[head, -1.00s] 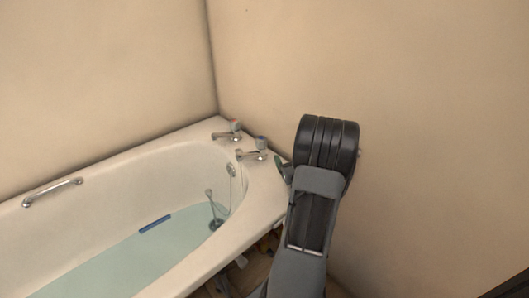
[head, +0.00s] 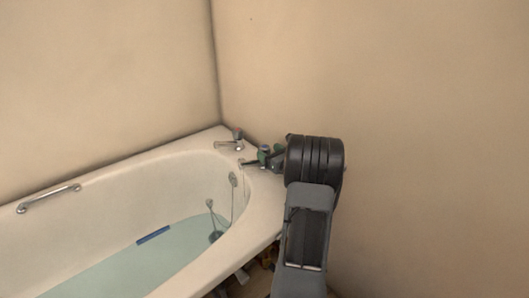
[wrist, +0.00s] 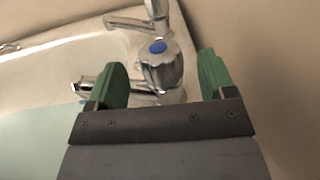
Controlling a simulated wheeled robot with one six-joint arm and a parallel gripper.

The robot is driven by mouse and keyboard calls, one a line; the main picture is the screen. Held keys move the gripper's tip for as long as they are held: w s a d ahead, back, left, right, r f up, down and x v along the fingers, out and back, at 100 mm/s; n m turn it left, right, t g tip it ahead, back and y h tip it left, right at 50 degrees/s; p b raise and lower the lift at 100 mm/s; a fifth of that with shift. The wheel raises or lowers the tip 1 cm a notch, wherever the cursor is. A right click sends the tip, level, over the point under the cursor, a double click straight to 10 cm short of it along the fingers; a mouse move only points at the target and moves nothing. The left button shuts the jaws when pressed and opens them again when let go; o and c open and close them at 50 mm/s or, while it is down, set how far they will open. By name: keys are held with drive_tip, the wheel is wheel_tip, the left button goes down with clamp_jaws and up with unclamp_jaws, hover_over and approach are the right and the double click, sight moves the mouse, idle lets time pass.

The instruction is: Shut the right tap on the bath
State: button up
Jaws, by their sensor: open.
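The right tap, chrome with a blue-capped knob (wrist: 160,62), stands on the bath's rim. In the wrist view its knob is between the green fingers of my gripper (wrist: 162,64), with a visible gap on each side. My gripper is open. In the head view, its green fingertips partly cover the right tap, and its spout (head: 248,163) points left over the bath (head: 110,180). The other tap (head: 230,143) is farther back, towards the corner; it also shows at the top of the wrist view (wrist: 135,22). I cannot tell whether water is running.
The bath holds bluish water (head: 130,256) with a blue bar in it. A chrome grab rail (head: 48,199) is on its left side. A beige wall (head: 430,130) rises close to the right of my gripper.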

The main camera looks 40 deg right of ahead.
sight(266, 151)
drive_tip(key=shift+w+b, duration=0.35)
drive_tip(key=shift+w, duration=1.4)
drive_tip(key=c, duration=0.9)
drive_tip(key=m+h+b, duration=0.1)
drive_tip(key=h+b, duration=0.1)
drive_tip(key=m+h+b, duration=0.1)
drive_tip(key=h+b, duration=0.1)
drive_tip(key=shift+f+m+g, duration=0.25)
drive_tip(key=shift+m+g, duration=0.05)
drive_tip(key=shift+r+m+g+h+b, duration=0.25)
drive_tip(key=shift+m+g+h+b, duration=0.25)
drive_tip(key=shift+m+h+b, duration=0.6)
drive_tip(key=shift+h+p, duration=0.3)
drive_tip(key=shift+p, duration=0.1)
drive_tip(key=o, duration=0.9)
